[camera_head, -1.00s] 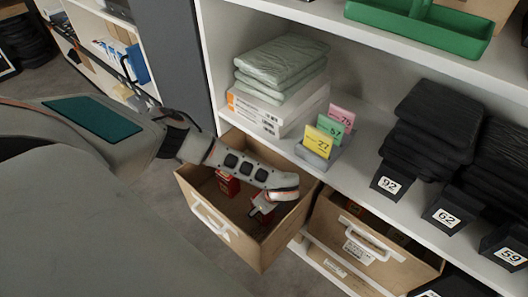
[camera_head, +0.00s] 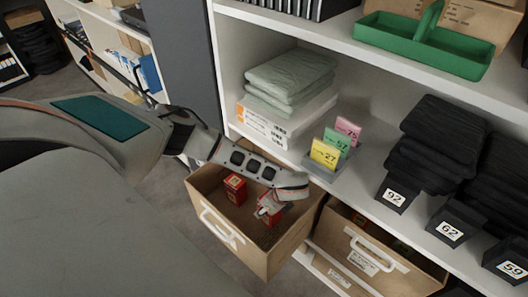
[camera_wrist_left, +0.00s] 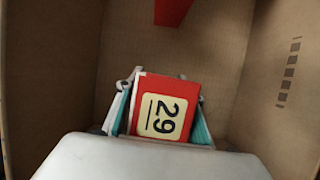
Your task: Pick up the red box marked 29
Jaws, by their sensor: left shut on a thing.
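The red box marked 29 (camera_wrist_left: 168,108) is in the left wrist view, its label facing the camera. My left gripper (camera_wrist_left: 163,95) is shut on it, with a finger on each side. In the head view my left gripper (camera_head: 270,207) is inside the open carton drawer (camera_head: 272,262), and only bits of the held red box show around the fingers. A second red box (camera_head: 235,188) stands in the same carton, left of the gripper; its red edge also shows at the top of the left wrist view (camera_wrist_left: 172,10). My right gripper is not in view.
The carton walls (camera_wrist_left: 55,80) stand close on both sides of the gripper. A second carton (camera_head: 350,250) is to the right. The shelf above holds grey-green packs (camera_head: 290,75), coloured number cards (camera_head: 325,153) and black stacks (camera_head: 435,140).

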